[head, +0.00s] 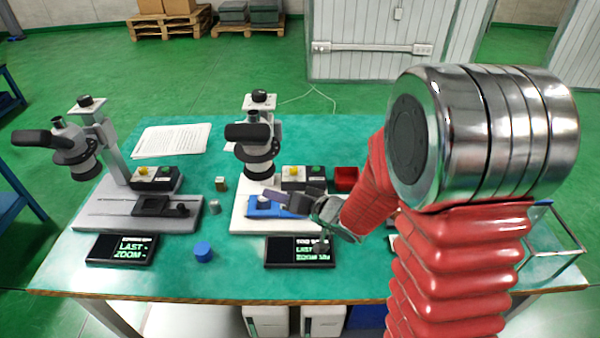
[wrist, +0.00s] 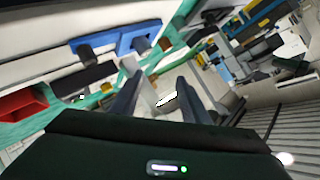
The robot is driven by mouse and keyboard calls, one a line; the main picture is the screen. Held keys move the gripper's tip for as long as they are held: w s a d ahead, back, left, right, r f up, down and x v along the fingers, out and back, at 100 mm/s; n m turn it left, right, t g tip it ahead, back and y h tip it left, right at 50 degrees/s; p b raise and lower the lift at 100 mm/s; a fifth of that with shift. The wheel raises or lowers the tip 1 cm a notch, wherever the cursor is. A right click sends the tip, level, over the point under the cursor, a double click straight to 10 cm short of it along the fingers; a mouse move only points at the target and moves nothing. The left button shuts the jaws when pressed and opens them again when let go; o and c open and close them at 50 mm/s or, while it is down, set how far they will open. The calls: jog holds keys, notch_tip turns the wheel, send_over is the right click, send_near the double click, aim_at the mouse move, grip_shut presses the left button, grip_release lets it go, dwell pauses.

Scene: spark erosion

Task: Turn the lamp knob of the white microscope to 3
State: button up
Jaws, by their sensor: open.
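The white microscope (head: 257,133) stands mid-table in the head view, with a white base (head: 240,215) and a blue stage (head: 264,207). A dark box with a yellow knob (head: 295,170) and a green knob (head: 316,169) sits beside its column. No scale or number is readable, and I cannot tell the lamp knob's setting. My gripper (head: 280,202) is open over the right part of the blue stage, its fingers pointing left; nothing shows between them. Contact cannot be told.
A grey microscope (head: 110,165) stands at the left. A red bin (head: 346,178) is right of the dark box and shows in the wrist view (wrist: 22,105). A display (head: 290,252) lies in front of the base.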

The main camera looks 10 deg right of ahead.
jog(key=s+a+r+g+y, duration=0.1)
jog(key=s+a+r+g, duration=0.2)
jog(key=s, duration=0.5)
jog(key=s+a+r+g, duration=0.1)
jog(key=s+a+g, duration=0.3)
jog(key=s, duration=0.5)
jog(key=s+d+r+n+h, duration=0.1)
jog(key=s+d+r+h, duration=0.3)
jog(key=d, duration=0.3)
jog(key=s+d+r+n+t+h, duration=0.1)
jog(key=s+d+r+h, duration=0.3)
jog(key=d, duration=0.4)
notch_tip(320, 180, up, 3)
jog(key=shift+s+f+t, duration=0.1)
jog(key=shift+s+t, duration=0.2)
jog(key=shift+s, duration=0.45)
jog(key=shift+d, duration=0.1)
jog(key=shift+c, duration=0.7)
